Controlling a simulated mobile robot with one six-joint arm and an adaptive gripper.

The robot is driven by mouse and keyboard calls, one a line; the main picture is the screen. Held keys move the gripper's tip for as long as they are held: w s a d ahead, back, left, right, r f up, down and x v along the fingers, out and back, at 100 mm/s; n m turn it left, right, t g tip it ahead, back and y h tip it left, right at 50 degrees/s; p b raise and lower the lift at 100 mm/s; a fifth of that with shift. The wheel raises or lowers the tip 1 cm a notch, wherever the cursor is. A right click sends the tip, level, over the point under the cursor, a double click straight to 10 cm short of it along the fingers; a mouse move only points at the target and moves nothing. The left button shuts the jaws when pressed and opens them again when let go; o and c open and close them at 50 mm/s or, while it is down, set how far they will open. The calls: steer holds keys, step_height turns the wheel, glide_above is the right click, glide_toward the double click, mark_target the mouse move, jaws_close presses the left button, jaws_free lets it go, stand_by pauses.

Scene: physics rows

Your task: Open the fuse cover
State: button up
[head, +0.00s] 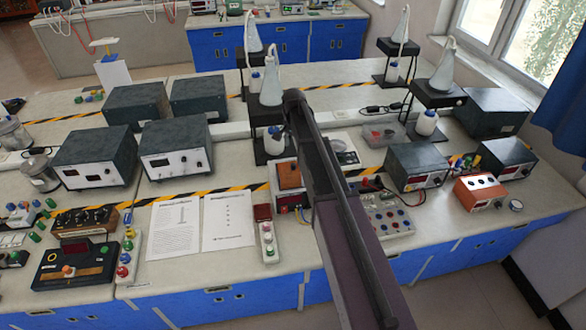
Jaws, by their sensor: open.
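I cannot make out for certain which thing is the fuse cover. A small orange-brown box (289,176) stands on the bench just left of my arm. A dark red block (262,212) sits below it, at the top of a pale strip (268,242) with red and green buttons. My arm reaches up from the bottom right over the bench and hides what lies behind it. My gripper's fingers do not show.
A button panel (387,214) lies right of my arm. Dark instrument boxes (180,158) stand left, others (418,166) right. Printed sheets (229,222) lie left of the strip. A window (515,40) is at the right.

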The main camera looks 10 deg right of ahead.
mark_target(293, 164)
steer(key=shift+f+b, duration=4.6)
steer(key=shift+f, duration=0.3)
jaws_close()
